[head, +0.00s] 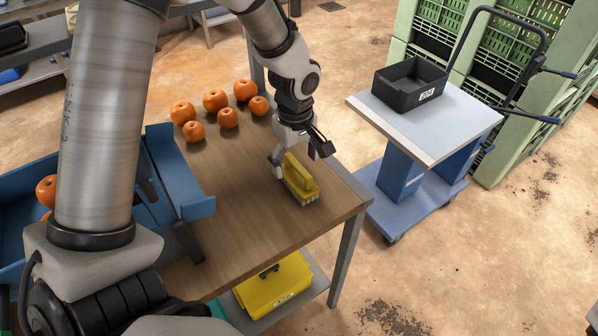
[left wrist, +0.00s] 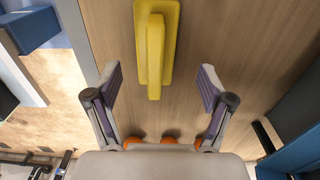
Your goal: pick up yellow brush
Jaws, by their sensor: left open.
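The yellow brush (head: 301,182) sits on the wooden table (head: 235,215) near its right edge, with pale bristles showing below its yellow block. My left gripper (head: 298,157) is above the brush, with its fingers spread. In the left wrist view, the brush (left wrist: 156,45) lies ahead between the two open fingers (left wrist: 160,72), with a gap on each side. I cannot tell how far the fingertips are above the table. My right gripper is not in view.
Several orange fruits (head: 215,100) lie on the table behind the brush. A blue tray stand (head: 180,175) is at the table's left. A yellow case (head: 273,287) sits on the lower shelf. A trolley (head: 450,125) with a black bin (head: 409,84) stands to the right.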

